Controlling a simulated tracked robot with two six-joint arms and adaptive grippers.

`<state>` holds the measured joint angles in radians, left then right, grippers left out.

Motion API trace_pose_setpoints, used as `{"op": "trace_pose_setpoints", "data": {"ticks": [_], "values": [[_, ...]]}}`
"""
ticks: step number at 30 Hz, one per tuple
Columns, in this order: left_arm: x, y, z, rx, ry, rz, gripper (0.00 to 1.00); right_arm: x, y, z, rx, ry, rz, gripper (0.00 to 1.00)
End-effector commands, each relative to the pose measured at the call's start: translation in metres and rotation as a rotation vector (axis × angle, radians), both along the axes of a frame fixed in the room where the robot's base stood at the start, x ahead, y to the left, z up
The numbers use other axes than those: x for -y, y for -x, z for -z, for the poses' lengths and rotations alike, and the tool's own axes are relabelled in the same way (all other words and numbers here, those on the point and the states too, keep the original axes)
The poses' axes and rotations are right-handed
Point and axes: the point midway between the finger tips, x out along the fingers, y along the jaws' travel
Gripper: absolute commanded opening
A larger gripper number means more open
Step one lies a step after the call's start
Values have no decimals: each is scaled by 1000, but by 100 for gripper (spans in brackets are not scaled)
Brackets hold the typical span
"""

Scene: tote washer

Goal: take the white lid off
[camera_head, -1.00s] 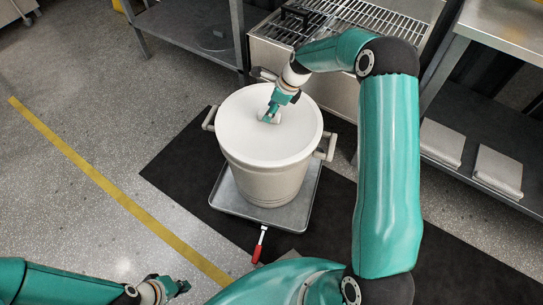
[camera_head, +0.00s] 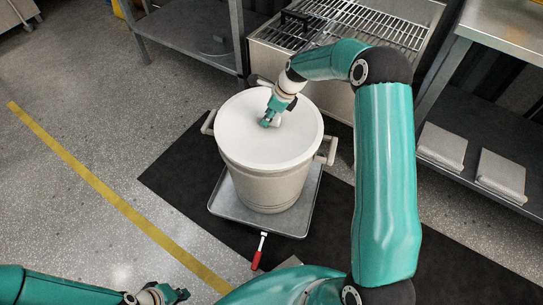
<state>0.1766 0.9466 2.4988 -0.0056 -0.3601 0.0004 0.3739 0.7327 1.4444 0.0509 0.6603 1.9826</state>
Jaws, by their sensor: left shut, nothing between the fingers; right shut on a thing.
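The white lid (camera_head: 258,145) lies on top of a large white pot (camera_head: 270,190) with a side handle at its left and right. The lid appears seated on the rim; I cannot tell if there is a small gap. My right gripper (camera_head: 269,122) comes down from above and is shut on the lid's knob, which the fingers mostly hide. My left gripper (camera_head: 181,294) is shut and empty, low at the bottom left, well away from the pot.
The pot stands on a grey metal tray (camera_head: 228,204) over a black mat (camera_head: 170,181). A red-handled tool (camera_head: 257,260) lies in front of the tray. A wire-rack unit (camera_head: 385,33) stands behind, and a steel table (camera_head: 507,32) at right. The floor at left is clear.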

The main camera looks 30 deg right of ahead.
Motion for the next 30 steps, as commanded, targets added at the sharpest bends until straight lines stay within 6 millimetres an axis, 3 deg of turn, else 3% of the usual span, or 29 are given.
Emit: {"op": "trace_pose_setpoints", "data": {"ticks": [14, 30], "values": [[0, 0, -1, 0, 0, 0, 0, 1, 2, 3, -5, 0, 0, 0], [0, 0, -30, 0, 0, 0, 0, 0, 1, -31, -2, 0, 1, 0]]}}
